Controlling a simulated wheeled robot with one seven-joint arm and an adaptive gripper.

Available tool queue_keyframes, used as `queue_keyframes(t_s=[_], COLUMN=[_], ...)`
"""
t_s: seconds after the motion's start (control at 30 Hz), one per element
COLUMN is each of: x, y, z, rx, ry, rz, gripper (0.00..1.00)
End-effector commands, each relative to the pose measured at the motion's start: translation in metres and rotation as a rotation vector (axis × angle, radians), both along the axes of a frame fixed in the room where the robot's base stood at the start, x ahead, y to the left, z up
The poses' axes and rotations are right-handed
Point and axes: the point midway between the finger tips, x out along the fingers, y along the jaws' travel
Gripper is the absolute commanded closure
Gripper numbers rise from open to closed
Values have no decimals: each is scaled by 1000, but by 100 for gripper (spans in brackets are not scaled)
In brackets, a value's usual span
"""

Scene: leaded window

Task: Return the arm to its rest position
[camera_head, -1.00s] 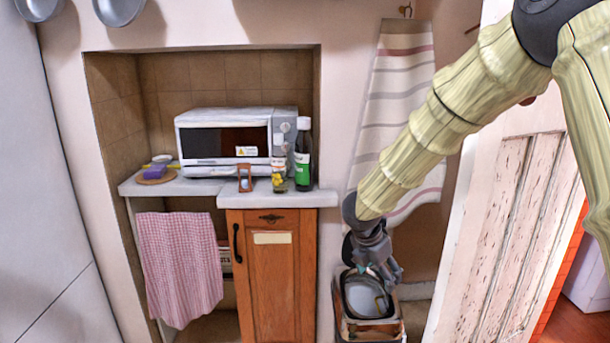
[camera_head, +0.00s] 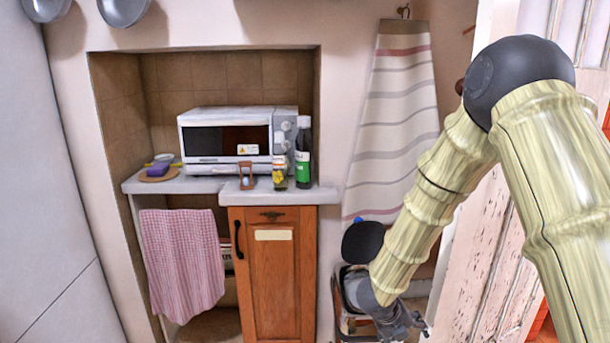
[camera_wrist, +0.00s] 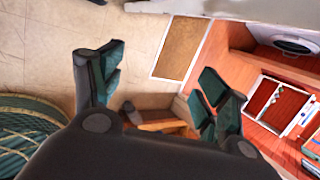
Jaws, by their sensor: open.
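My gripper (camera_head: 408,328) is low at the bottom right of the head view, at the end of my bent, bamboo-like arm. In the wrist view my gripper (camera_wrist: 158,88) shows its two dark green fingers spread wide apart with nothing between them. The fingers point out over a pale tiled floor (camera_wrist: 130,35) and the edge of an orange-red floor. In the head view the gripper is in front of a dark bin-like container (camera_head: 352,290), which my arm partly hides.
A worktop (camera_head: 190,185) in the alcove carries a microwave (camera_head: 225,140), a green-labelled bottle (camera_head: 303,155) and a purple sponge (camera_head: 157,170). A wooden cabinet (camera_head: 275,285) stands below. A striped towel (camera_head: 395,120) hangs behind my arm. A peeling door (camera_head: 480,260) stands close on the right.

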Motion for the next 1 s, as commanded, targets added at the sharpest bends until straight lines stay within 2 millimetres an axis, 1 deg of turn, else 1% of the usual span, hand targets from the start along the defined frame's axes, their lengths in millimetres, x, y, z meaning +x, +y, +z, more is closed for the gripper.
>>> queue_keyframes(t_s=[0.03,0.17,0.2,0.27,0.3,0.37,0.47,0.6,0.67,0.8,0.9,1.0], x=[-13,-42,-51,-67,-77,-94,-124,-172,-194,-249,-282,-310], y=[-6,-16,-18,-20,-21,-22,-21,-16,-12,-2,6,13], z=[-20,-61,-73,-91,-103,-120,-147,-181,-194,-220,-231,-238], rx=[-39,-129,-154,-187,-207,-233,-270,-301,-308,-312,-310,-304], ry=[64,220,267,338,385,452,557,686,732,806,826,826], rz=[109,415,512,654,751,897,1144,1497,1651,2007,2218,2385], gripper=[25,25,25,25,25,25,25,25,25,25,25,25])
